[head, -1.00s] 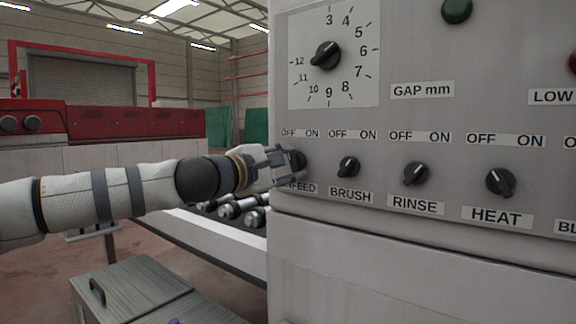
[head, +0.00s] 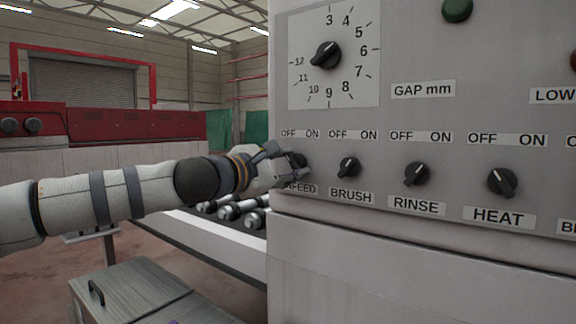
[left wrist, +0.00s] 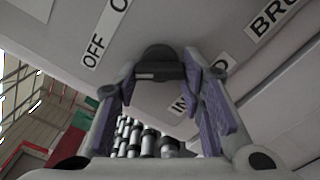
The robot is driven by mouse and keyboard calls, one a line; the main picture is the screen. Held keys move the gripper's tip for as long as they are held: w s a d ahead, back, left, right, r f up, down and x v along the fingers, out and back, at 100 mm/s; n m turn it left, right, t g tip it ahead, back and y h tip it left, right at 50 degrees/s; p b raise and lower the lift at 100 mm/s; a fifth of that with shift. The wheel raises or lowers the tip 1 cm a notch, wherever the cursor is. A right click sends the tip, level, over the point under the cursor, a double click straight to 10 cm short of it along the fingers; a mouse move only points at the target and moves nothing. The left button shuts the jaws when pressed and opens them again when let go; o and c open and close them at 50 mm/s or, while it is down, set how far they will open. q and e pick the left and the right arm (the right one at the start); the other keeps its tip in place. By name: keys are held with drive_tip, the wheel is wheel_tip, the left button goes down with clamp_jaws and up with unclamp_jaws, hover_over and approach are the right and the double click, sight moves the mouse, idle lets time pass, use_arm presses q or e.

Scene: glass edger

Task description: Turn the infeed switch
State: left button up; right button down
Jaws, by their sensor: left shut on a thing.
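The infeed switch is a dark round knob (head: 302,160) on the grey panel, above the partly covered INFEED label and below an OFF ON label. In the left wrist view the knob (left wrist: 160,62) has a raised bar with a white mark at its left end, on the side of the OFF label. My left gripper (head: 290,163) reaches it from the left. In the left wrist view the fingers of the left gripper (left wrist: 162,76) stand either side of the bar, shut on it. Part of the knob is hidden by the fingers in the head view. My right gripper is not in view.
BRUSH (head: 348,167), RINSE (head: 416,173) and HEAT (head: 502,182) knobs sit to the right. A gap dial (head: 326,55) is above. A roller conveyor (head: 225,238) runs below my left arm, and a grey box with a handle (head: 130,290) stands lower left.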

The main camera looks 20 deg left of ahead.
use_arm(q)
drive_tip(key=o, duration=1.1)
drive_tip(key=shift+o, duration=0.2)
drive_tip(key=v, duration=1.2)
